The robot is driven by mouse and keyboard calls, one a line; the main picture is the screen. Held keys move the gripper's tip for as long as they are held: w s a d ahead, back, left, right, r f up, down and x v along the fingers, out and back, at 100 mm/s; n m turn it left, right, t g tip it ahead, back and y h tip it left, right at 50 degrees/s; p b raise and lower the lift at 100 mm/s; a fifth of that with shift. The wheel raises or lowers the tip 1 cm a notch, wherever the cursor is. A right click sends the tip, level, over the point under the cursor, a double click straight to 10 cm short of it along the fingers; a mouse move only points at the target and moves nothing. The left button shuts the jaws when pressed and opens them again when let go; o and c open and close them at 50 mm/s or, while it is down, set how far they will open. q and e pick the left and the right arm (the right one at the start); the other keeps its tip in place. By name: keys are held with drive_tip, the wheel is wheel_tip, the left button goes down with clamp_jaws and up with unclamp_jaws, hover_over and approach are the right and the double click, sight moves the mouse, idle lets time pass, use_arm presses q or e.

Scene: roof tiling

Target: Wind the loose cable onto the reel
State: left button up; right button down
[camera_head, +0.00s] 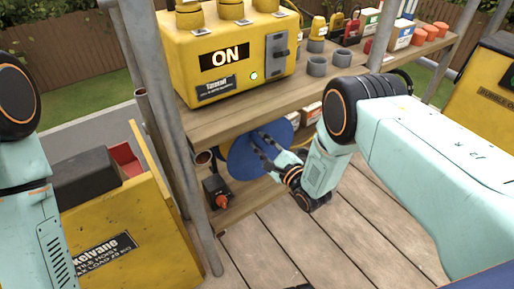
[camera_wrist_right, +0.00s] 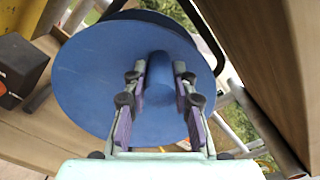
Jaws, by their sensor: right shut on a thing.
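The blue reel (camera_head: 240,163) sits under the wooden shelf, its round face toward me. It fills much of the right wrist view (camera_wrist_right: 95,85), where a short blue handle (camera_wrist_right: 158,85) stands out from its face. My right gripper (camera_head: 266,146) reaches in from the right. In the right wrist view its two fingers (camera_wrist_right: 160,76) lie on either side of the handle, shut on it. I cannot make out the loose cable for certain. My left arm shows at the left edge, but its gripper is out of view.
A yellow box (camera_head: 222,50) with an "ON" display stands on the wooden shelf (camera_head: 240,112). A grey scaffold pole (camera_head: 165,130) rises left of the reel. A yellow crate (camera_head: 115,235) stands at lower left. A small black box (camera_head: 216,189) sits beside the reel. Plank floor (camera_head: 330,240) is clear below.

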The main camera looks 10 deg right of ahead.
drive_tip(key=shift+w+d+r, duration=0.35)
drive_tip(key=shift+d, duration=0.4)
drive_tip(key=c, duration=1.1)
unclamp_jaws()
drive_tip(key=v, duration=1.2)
drive_tip(key=shift+f, duration=0.1)
